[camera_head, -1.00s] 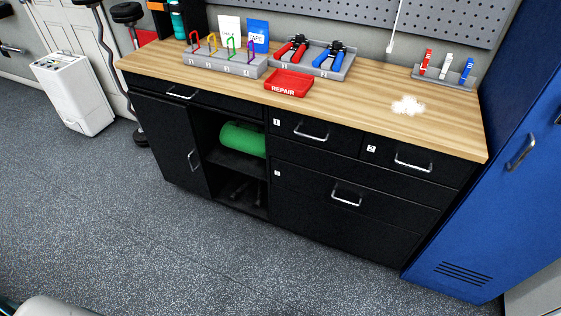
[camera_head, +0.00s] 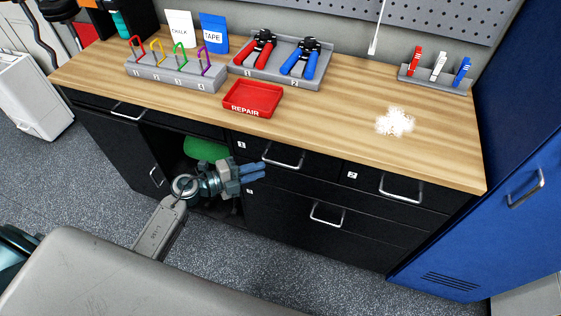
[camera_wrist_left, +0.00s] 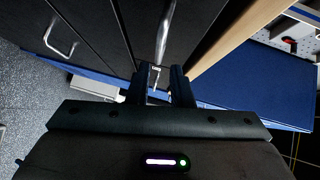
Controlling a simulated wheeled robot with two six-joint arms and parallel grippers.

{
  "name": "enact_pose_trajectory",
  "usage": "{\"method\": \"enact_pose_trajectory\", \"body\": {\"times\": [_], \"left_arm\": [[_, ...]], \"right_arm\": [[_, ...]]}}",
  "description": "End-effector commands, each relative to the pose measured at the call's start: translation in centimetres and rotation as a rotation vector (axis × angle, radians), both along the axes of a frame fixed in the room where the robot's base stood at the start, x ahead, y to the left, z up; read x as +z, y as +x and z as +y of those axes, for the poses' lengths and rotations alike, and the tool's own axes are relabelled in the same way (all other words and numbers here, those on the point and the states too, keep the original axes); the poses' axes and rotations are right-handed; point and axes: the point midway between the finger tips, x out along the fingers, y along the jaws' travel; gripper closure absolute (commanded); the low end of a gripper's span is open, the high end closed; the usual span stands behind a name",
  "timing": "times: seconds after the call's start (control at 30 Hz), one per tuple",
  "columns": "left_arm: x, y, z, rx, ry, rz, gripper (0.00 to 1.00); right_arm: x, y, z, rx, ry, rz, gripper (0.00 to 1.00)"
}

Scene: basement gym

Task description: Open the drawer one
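Drawer one (camera_head: 322,166) is a shut black drawer front under the countertop, with a white "1" label at its left. Its silver bar handle (camera_head: 284,160) is in the middle of the front. My left gripper (camera_head: 262,170) is just below and left of this handle, its blue-lit fingers pointing right, apart from the handle as far as I can tell. In the left wrist view its two dark fingers (camera_wrist_left: 167,76) stand apart with a gap between them, and a silver handle (camera_wrist_left: 164,35) lies just ahead. My right gripper is not in view.
Drawer two (camera_head: 425,203) is to the right, and a larger drawer (camera_head: 285,217) is below. A red repair tray (camera_head: 253,98) and tool racks stand on the wooden countertop (camera_head: 345,120). A blue locker (camera_head: 500,225) stands at the right.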

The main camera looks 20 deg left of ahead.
Motion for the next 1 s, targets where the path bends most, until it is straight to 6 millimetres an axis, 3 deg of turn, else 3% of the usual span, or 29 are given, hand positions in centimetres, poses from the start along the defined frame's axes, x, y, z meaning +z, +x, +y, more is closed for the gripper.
{"method": "enact_pose_trajectory", "body": {"times": [0.4, 0.83, 0.93, 1.0], "left_arm": [[-0.9, 4.8, -5.2, 0.003, -0.003, -0.001, 0.8], [-1.2, 5.4, -5.9, 0.002, -0.001, 0.0, 0.8], [-1.2, 5.4, -5.9, 0.002, -0.001, 0.0, 1.0], [-1.2, 5.4, -5.9, 0.002, -0.001, 0.0, 1.0]], "right_arm": [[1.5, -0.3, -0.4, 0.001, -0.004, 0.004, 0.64], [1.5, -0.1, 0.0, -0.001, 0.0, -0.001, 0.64], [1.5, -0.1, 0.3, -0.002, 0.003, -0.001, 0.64], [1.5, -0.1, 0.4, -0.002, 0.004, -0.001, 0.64]]}}
